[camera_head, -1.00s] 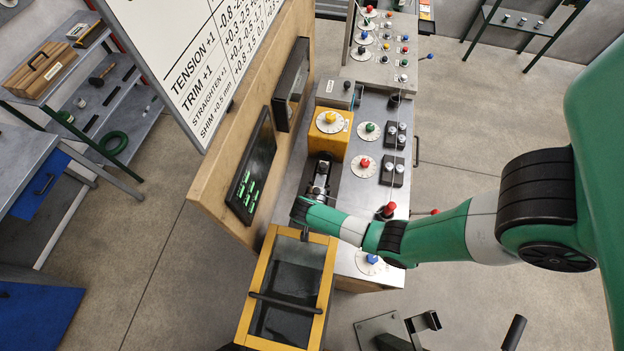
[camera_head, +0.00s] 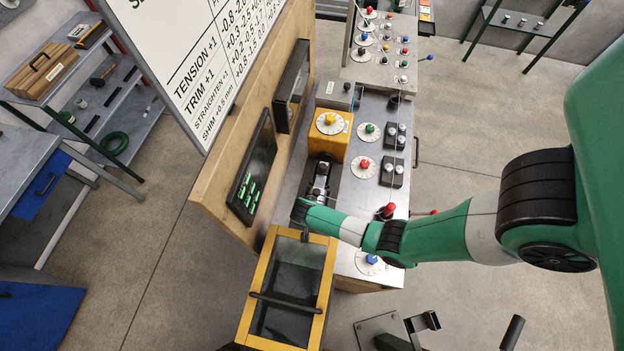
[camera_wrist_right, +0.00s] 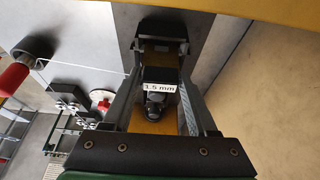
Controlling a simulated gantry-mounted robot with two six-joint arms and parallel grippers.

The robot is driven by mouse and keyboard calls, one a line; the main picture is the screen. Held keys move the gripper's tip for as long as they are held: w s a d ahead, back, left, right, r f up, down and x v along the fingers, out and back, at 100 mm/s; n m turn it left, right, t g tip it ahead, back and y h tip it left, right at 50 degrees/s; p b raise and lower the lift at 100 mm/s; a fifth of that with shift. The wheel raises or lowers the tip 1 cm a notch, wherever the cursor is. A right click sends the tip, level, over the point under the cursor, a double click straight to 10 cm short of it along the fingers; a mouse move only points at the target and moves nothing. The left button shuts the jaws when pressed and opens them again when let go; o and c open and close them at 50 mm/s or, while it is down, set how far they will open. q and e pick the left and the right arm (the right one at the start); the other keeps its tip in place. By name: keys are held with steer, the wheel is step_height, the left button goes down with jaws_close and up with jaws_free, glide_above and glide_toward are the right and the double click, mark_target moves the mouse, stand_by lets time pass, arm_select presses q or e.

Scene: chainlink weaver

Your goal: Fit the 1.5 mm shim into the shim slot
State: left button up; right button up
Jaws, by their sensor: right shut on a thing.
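My right gripper (camera_head: 319,182) is low over the dark strip of the steel bench, in front of the yellow dial box (camera_head: 330,136). In the right wrist view, my right gripper (camera_wrist_right: 161,62) is shut on the 1.5 mm shim. The shim (camera_wrist_right: 159,87) shows its white "1.5 mm" label between the fingers, with a dark knob below it. The fingers hide the far end of the shim. I cannot make out the shim slot, nor whether the shim touches it. My left gripper is not in view.
A yellow-framed bin with a dark cover (camera_head: 327,276) stands close in front of the gripper. A wooden panel with a dark screen (camera_head: 252,168) rises on the left. Dials and knobs, including a red-topped lever (camera_head: 389,209), line the bench to the right.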

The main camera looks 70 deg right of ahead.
steer(key=shift+f, duration=0.85)
stand_by(0.4)
steer(key=shift+f, duration=0.15)
stand_by(0.7)
steer(key=o, duration=1.4)
step_height(320, 180, up, 3)
steer(key=p, duration=0.3)
steer(key=shift+r, duration=2.5)
